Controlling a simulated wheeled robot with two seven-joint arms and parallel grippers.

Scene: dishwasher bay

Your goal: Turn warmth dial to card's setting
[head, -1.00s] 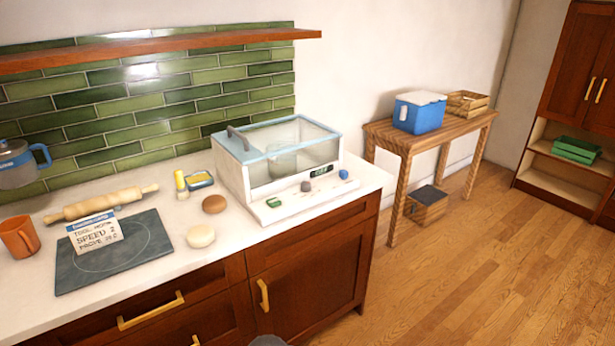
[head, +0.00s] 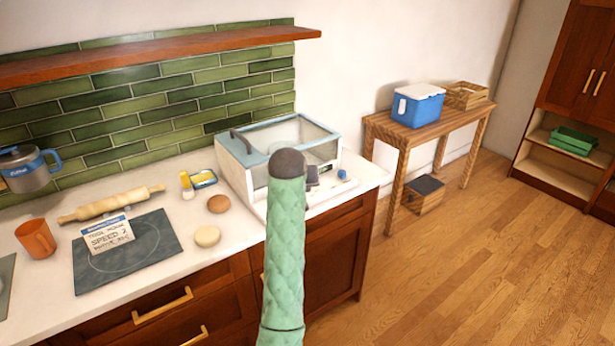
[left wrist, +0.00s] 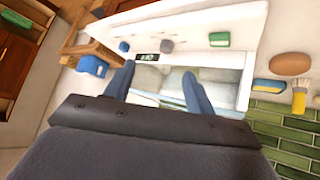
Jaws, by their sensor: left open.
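The white proofing box (head: 236,172) with clear sides and a blue-edged lid stands at the counter's right end. Its front panel shows in the left wrist view (left wrist: 190,20), with a blue knob (left wrist: 124,46), a small dark display (left wrist: 147,57), a grey knob (left wrist: 167,46) and a green switch (left wrist: 219,39). I cannot read labels to tell which knob is the warmth dial. The card (head: 107,236) stands on a dark slab; "SPEED 2" is legible, its lower line blurred. My left gripper (left wrist: 158,70) is open and empty before the box. In the head view my arm hides part of the panel.
A brown egg-shaped item (head: 219,204), a pale round item (head: 207,236), a rolling pin (head: 110,204) and an orange mug (head: 36,239) are left of the box. A side table (head: 440,125) holds a blue cooler (head: 418,106). The floor at right is clear.

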